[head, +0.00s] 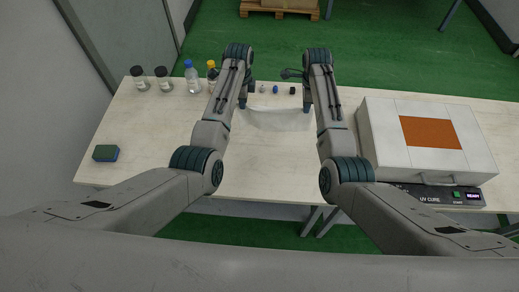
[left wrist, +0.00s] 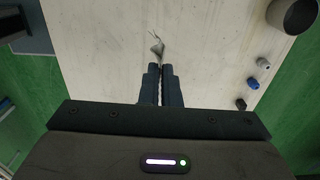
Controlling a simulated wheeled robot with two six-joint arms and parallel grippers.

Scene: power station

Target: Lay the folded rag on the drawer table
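The rag (head: 278,120) is a thin whitish cloth spread between my two grippers, hanging over the back middle of the pale table (head: 262,180). My left gripper (head: 243,106) is at its left end and my right gripper (head: 307,108) is at its right end. In the left wrist view, the left fingers (left wrist: 160,72) are nearly together, with a crumpled bit of the rag (left wrist: 157,47) showing beyond their tips. The right fingertips are small and seem closed at the cloth's corner. I cannot tell whether the rag's lower edge touches the table.
A UV cure box (head: 385,150) with an orange panel and front handle stands at right. Jars (head: 162,78) and a blue-capped bottle (head: 192,78) stand at back left. A green-blue sponge (head: 106,153) lies at left. Small caps (head: 275,90) sit behind the rag. The front middle is clear.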

